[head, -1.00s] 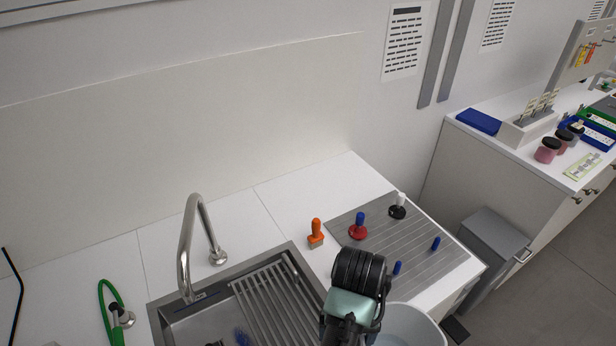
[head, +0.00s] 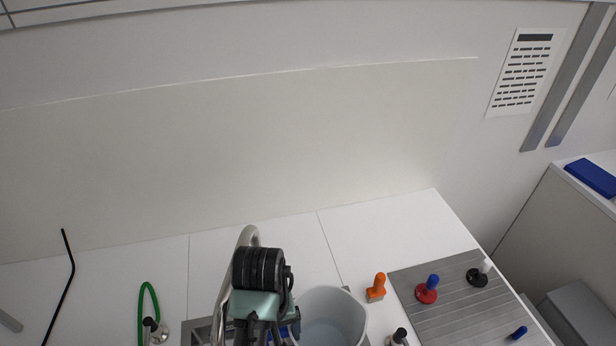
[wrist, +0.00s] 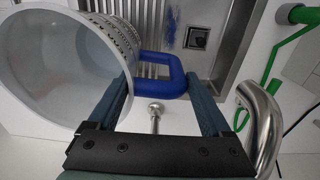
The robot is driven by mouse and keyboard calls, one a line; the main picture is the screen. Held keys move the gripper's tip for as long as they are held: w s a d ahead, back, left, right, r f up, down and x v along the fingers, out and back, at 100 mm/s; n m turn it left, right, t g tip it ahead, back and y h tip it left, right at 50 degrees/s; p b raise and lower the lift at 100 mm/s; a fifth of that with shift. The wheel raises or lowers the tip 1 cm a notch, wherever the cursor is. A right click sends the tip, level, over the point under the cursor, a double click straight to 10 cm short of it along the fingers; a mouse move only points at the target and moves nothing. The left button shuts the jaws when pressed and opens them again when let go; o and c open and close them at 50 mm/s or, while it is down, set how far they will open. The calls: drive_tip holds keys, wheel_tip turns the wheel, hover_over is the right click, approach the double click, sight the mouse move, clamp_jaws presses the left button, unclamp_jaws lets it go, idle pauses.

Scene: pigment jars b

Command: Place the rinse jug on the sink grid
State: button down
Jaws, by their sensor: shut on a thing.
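The rinse jug (head: 330,312) is a white open-topped vessel beside my gripper in the head view. In the wrist view the jug (wrist: 62,62) fills the left side, and its blue handle (wrist: 172,62) lies between my fingers. My gripper (wrist: 163,84) is shut on this handle and holds the jug over the sink area. The slatted sink grid (wrist: 150,14) shows behind the handle in the wrist view, partly covered by the jug. In the head view my arm and the jug hide most of the sink. I cannot tell the jug's height above the grid.
The curved steel tap (wrist: 262,112) is close to the right of my gripper; it also shows behind my arm in the head view (head: 248,237). A green hose (head: 141,300) is at the left.

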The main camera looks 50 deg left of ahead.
wheel_tip(320, 180, down, 10)
drive_tip(key=shift+s+d+r+p, duration=0.1)
drive_tip(key=shift+s+d+p, duration=0.05)
drive_tip(key=shift+p, duration=0.65)
unclamp_jaws()
wheel_tip(320, 180, up, 11)
drive_tip(key=shift+f+b, duration=0.15)
drive_tip(key=shift+b, duration=0.35)
drive_tip(key=shift+s+r+p, duration=0.1)
drive_tip(key=shift+r+p, duration=0.55)
drive_tip(key=shift+p, duration=0.05)
